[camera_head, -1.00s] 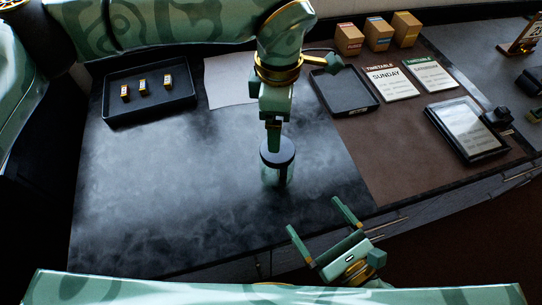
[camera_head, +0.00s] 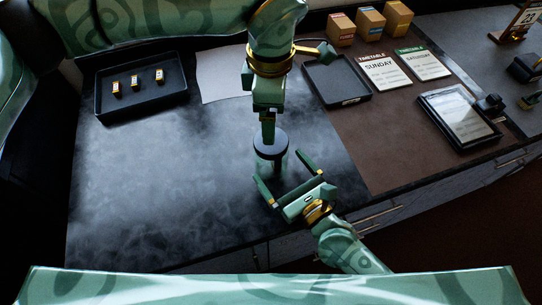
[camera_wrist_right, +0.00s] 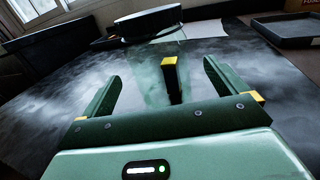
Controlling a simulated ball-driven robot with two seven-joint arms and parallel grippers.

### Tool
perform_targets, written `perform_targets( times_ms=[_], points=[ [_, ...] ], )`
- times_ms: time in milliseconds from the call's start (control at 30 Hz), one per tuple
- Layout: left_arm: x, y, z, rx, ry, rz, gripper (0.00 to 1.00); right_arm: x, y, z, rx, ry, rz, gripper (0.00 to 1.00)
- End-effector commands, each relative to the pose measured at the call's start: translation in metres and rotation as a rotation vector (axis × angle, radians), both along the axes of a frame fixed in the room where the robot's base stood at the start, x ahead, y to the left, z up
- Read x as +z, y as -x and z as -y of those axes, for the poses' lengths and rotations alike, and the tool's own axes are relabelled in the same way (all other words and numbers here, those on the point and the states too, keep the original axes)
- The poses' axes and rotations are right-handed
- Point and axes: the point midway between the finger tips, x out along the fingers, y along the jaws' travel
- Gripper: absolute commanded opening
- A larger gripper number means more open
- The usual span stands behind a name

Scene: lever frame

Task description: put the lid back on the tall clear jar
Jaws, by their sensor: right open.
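The tall clear jar (camera_head: 272,170) stands near the counter's front edge, faint and greenish. The dark round lid (camera_head: 271,143) is level over its mouth; I cannot tell whether it touches the rim. It shows above the jar in the right wrist view (camera_wrist_right: 148,22). My left gripper (camera_head: 268,136) comes down from above and is shut on the lid; its fingers are seen nearly edge-on. My right gripper (camera_head: 279,167) is open, its fingertips reaching the jar's near side, one to each side. In the right wrist view the jar (camera_wrist_right: 150,75) shows between its fingers.
A black tray (camera_head: 180,95) with small yellow-and-white items is at the back left. A white sheet (camera_head: 222,88) lies behind the jar. An empty black tray (camera_head: 335,82), timetable cards (camera_head: 383,70) and boxes (camera_head: 370,24) are right. The counter left of the jar is clear.

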Motion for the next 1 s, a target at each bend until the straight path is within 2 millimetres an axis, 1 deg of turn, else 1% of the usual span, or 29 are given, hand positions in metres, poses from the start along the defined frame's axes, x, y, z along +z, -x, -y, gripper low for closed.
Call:
perform_targets(
  times_ms=[33,100,300,467,700,767,800,867,900,967,1000],
  points=[
    [0.000,0.000,0.000,0.000,0.000,0.000,0.85,0.001,-0.008,-0.005,-0.001,-0.001,0.002,0.97],
    [0.000,0.000,0.000,0.000,0.000,0.000,0.85,0.001,-0.017,-0.011,0.000,0.000,0.001,0.97],
    [0.000,0.000,0.000,0.000,0.000,0.000,0.85,0.000,-0.034,-0.022,0.000,0.000,0.000,0.97],
    [0.000,0.000,0.000,0.000,0.000,0.000,0.85,0.000,-0.038,-0.025,0.000,0.001,0.000,0.97],
    [0.000,0.000,0.000,0.000,0.000,0.000,0.85,0.000,-0.038,-0.025,0.000,0.001,0.000,0.97],
    [0.000,0.000,0.000,0.000,0.000,0.000,0.85,0.000,-0.038,-0.025,0.000,0.001,0.000,0.80],
    [0.000,0.000,0.000,0.000,0.000,0.000,0.85,0.000,-0.038,-0.025,0.000,0.001,0.000,0.69],
    [0.000,0.000,0.000,0.000,0.000,0.000,0.85,0.000,-0.038,-0.024,0.000,0.001,0.000,0.53],
    [0.000,0.000,0.000,0.000,0.000,0.000,0.85,0.000,-0.038,-0.024,0.000,0.001,0.000,0.41],
    [0.000,0.000,0.000,0.000,0.000,0.000,0.85,0.000,-0.038,-0.024,0.000,0.001,0.000,0.25],
    [0.000,0.000,0.000,0.003,0.000,0.000,0.85,0.000,-0.038,-0.024,0.000,0.001,0.000,0.14]
  ],
)
